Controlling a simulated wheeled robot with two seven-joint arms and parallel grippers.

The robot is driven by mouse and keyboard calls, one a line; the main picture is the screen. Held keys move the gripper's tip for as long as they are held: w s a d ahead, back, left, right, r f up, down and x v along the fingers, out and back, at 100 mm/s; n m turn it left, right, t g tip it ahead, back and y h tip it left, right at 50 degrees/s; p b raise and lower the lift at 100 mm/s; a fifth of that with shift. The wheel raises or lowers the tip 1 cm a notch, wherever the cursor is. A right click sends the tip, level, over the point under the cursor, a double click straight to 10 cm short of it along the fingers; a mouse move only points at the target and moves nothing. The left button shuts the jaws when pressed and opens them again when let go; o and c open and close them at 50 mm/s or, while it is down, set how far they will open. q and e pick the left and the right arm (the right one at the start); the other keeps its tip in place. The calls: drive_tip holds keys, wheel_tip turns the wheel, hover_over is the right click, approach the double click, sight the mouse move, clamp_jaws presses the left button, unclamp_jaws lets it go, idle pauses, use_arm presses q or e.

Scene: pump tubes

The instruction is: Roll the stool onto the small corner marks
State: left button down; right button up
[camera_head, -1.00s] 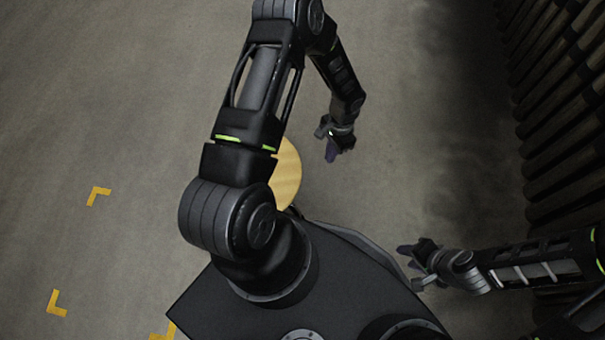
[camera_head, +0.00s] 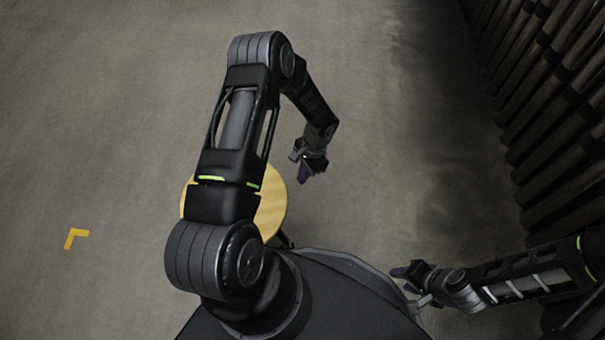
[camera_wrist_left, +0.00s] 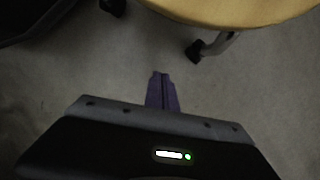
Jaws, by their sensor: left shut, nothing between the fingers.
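The stool (camera_head: 270,207) has a round yellow seat and is partly hidden behind my left arm in the head view. In the left wrist view its seat edge (camera_wrist_left: 235,12) and dark casters on grey legs show at the top. My left gripper (camera_head: 305,176) is just right of the seat, apart from it; its purple fingers (camera_wrist_left: 162,90) are together and empty. My right gripper (camera_head: 400,272) is at the lower right, away from the stool; its finger gap is too small to judge. One yellow corner mark (camera_head: 75,237) shows on the floor at the left.
A row of dark pipes (camera_head: 560,110) stands along the right side, near my right arm. The grey floor (camera_head: 100,120) is open at the left and top. The floor between the stool and the visible corner mark is clear.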

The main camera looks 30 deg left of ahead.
use_arm(q)
drive_tip(key=s+a+f+b, duration=0.2)
drive_tip(key=s+f, duration=0.3)
drive_tip(key=f, duration=0.1)
drive_tip(key=shift+a+f+b, duration=0.15)
drive_tip(key=shift+a+b, duration=0.05)
drive_tip(key=shift+b, duration=0.1)
drive_tip(key=shift+s, duration=0.1)
